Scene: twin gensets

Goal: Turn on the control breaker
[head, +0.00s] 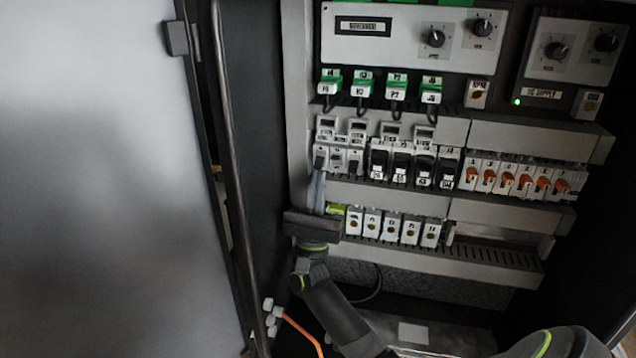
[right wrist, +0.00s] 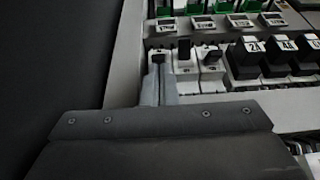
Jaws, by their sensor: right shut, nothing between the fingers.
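A group of three white breakers sits at the left end of the middle row in the cabinet. The leftmost breaker (head: 322,151) is right above my right gripper (head: 318,176). My right gripper is shut and empty, its two grey fingers pointing up at that breaker's lower front. In the right wrist view the closed fingers (right wrist: 158,68) overlap the leftmost breaker (right wrist: 161,54) and hide part of it; I cannot tell whether they touch. The middle breaker (right wrist: 185,60) and right breaker (right wrist: 211,67) show dark levers. I cannot read which is the control breaker. My left gripper is not in view.
Black-fronted modules (head: 401,165) and orange-lever breakers (head: 507,180) continue the row to the right. White modules (head: 390,226) sit below, green-topped plugs (head: 363,84) above. The open grey door (head: 95,180) stands left. An orange cable (head: 302,331) hangs low.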

